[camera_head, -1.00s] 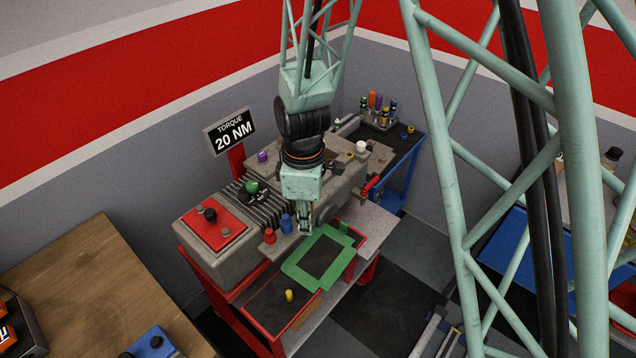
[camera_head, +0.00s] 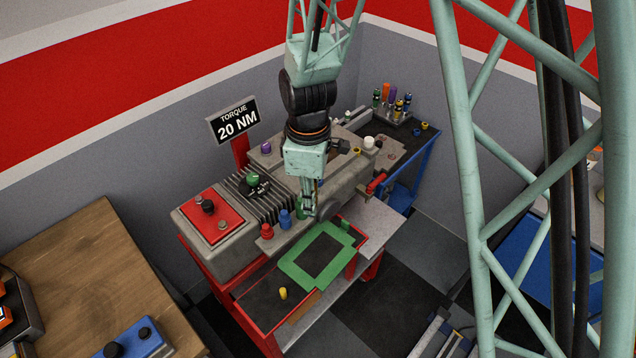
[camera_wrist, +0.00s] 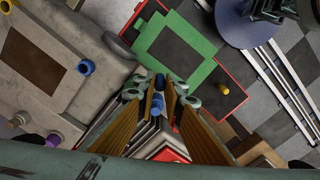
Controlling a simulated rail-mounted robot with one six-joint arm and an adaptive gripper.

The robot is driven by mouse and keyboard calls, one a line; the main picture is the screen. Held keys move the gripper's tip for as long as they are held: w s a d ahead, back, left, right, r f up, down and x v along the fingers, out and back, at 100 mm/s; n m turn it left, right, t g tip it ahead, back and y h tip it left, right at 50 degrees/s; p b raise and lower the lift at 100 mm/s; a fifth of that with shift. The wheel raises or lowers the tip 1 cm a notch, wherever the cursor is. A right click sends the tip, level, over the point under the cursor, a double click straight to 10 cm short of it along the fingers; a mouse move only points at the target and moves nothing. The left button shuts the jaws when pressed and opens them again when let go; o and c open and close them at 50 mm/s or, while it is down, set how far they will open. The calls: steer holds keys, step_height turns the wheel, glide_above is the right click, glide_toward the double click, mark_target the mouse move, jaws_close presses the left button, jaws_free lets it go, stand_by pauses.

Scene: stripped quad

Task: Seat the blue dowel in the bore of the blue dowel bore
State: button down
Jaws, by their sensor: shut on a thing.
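My gripper (camera_wrist: 160,95) is shut on a blue dowel (camera_wrist: 158,105), whose end shows between the fingers in the wrist view. In the head view my gripper (camera_head: 309,212) hangs at the front of the grey machine, and I cannot make out the dowel there. A blue ring-shaped collar with an open centre (camera_wrist: 86,67), which looks like the blue dowel bore, stands on the grey machine left of my gripper in the wrist view. The dowel is apart from it. I cannot clearly pick this collar out in the head view.
Red (camera_head: 267,231) and blue (camera_head: 285,219) upright pieces stand at the machine's front. A red-edged tray holds a green frame (camera_head: 291,271) and yellow peg (camera_head: 283,293). A torque sign (camera_head: 233,122) stands behind. A blue cart (camera_head: 420,152) with several coloured pieces is at right.

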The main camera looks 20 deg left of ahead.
steer(key=shift+w, duration=0.15)
steer(key=w, duration=0.5)
steer(key=w+a+f, duration=0.1)
steer(key=w, duration=0.3)
steer(key=w+a+p, duration=0.1)
steer(key=w, duration=0.4)
steer(key=shift+w+a+f, duration=0.2)
steer(key=shift+w+a, duration=0.05)
steer(key=shift+w, duration=0.1)
steer(key=shift+w, duration=0.3)
steer(key=shift+w+f, duration=0.15)
steer(key=shift+f, duration=0.1)
steer(key=shift+a+f, duration=0.1)
steer(key=shift+f, duration=1.45)
steer(key=shift+f, duration=0.15)
steer(key=c, duration=3.2)
jaws_free()
steer(key=o, duration=0.5)
